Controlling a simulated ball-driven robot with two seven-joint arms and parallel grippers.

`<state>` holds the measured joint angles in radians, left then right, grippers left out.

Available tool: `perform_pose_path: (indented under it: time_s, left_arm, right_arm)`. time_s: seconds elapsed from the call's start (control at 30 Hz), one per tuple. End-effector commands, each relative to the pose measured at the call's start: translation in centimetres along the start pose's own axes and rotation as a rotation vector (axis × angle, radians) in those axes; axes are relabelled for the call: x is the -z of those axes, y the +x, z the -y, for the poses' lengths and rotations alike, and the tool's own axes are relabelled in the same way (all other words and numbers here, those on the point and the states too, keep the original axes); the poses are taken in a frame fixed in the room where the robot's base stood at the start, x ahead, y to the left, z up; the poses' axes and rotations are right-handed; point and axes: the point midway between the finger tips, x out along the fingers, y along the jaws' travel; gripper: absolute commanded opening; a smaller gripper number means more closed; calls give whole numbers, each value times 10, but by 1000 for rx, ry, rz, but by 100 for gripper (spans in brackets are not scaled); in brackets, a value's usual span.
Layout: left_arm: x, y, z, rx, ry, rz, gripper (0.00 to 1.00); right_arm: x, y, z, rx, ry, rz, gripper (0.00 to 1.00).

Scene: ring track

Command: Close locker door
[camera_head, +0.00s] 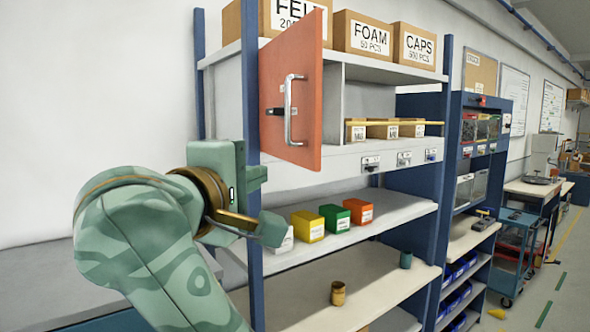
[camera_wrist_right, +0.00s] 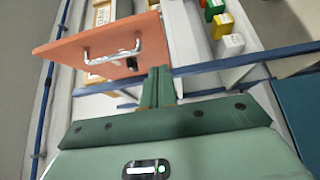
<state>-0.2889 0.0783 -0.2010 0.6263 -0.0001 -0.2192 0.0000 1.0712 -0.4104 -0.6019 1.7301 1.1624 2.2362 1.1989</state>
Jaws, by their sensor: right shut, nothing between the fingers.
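The orange-red locker door (camera_head: 305,90) stands open, swung out from the white locker on the upper shelf. It carries a silver bar handle (camera_head: 289,108) and a small black latch piece. The door also shows in the right wrist view (camera_wrist_right: 70,52), with its handle (camera_wrist_right: 112,54). My right gripper (camera_head: 259,178) is shut and empty, below and left of the door's lower edge in the head view. My left gripper is not in view.
A blue shelf post (camera_head: 251,130) stands beside my right gripper. Cardboard boxes (camera_head: 363,36) sit on top. Several coloured boxes (camera_head: 334,218) stand on the shelf (camera_head: 390,212) below. A brown cup (camera_head: 338,293) stands lower down.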

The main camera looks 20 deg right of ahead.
Motion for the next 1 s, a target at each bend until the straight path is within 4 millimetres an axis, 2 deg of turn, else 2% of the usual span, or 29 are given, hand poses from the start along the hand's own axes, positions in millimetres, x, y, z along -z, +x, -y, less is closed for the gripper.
perform_pose_path:
  time_s: [0.1,0.2,0.27,0.4,0.6,1.0]
  left_arm:
    - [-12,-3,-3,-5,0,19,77]
    - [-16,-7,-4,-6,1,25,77]
    - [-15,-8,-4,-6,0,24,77]
    - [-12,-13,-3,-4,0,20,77]
    - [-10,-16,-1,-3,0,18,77]
    - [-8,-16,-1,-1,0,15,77]
  right_arm:
    - [0,27,0,4,-2,2,0]
    - [0,48,-1,2,-3,2,0]
    - [0,60,-1,2,-3,1,0]
    - [-16,75,-1,1,1,1,0]
    - [-27,86,-1,-1,-2,1,0]
    - [-30,87,0,-1,-2,2,0]
